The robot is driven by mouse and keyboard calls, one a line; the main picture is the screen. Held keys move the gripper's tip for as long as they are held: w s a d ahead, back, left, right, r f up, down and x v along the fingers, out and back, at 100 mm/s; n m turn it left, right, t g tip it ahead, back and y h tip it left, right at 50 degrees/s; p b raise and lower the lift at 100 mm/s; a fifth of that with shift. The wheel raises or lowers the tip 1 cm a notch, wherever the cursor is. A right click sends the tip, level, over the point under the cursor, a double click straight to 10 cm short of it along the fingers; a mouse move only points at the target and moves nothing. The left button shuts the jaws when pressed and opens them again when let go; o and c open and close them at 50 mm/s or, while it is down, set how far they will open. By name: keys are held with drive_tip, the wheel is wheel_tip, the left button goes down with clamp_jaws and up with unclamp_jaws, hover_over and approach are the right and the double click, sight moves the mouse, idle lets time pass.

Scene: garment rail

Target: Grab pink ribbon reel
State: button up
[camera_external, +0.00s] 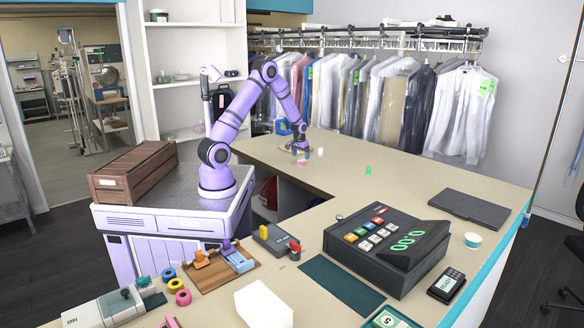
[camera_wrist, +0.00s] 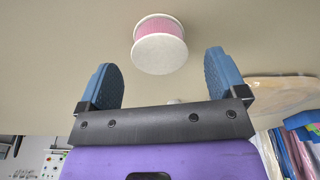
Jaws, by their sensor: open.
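The pink ribbon reel (camera_wrist: 160,42) has white end discs and a pink band between them. In the wrist view it is on the beige counter (camera_wrist: 60,50), just beyond my fingertips and roughly centred between them. My gripper (camera_wrist: 160,74) is open, with its two blue fingers apart and nothing between them. In the external view my gripper (camera_external: 299,148) is low over the far part of the counter. A small pink and white shape close to it (camera_external: 307,154) looks like the reel, but it is too small to be sure.
A round, flat, pale thing (camera_wrist: 280,92) lies to the right in the wrist view. Hanging garments (camera_external: 400,95) line the back. The cash register (camera_external: 388,245) stands at the front right. Several coloured rolls, one pink (camera_external: 183,297), lie front left. The counter right of my gripper is mostly clear.

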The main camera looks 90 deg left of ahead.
sight(302, 160)
drive_tip(key=shift+w+a+f, duration=0.15)
drive_tip(key=shift+f, duration=0.6)
drive_tip(key=shift+w+a+f, duration=0.1)
drive_tip(key=shift+a+f, duration=0.05)
drive_tip(key=shift+f, duration=0.65)
drive_tip(key=shift+w+a+f, duration=0.15)
drive_tip(key=shift+f, duration=0.6)
drive_tip(key=shift+c, duration=0.3)
drive_tip(key=c, duration=0.9)
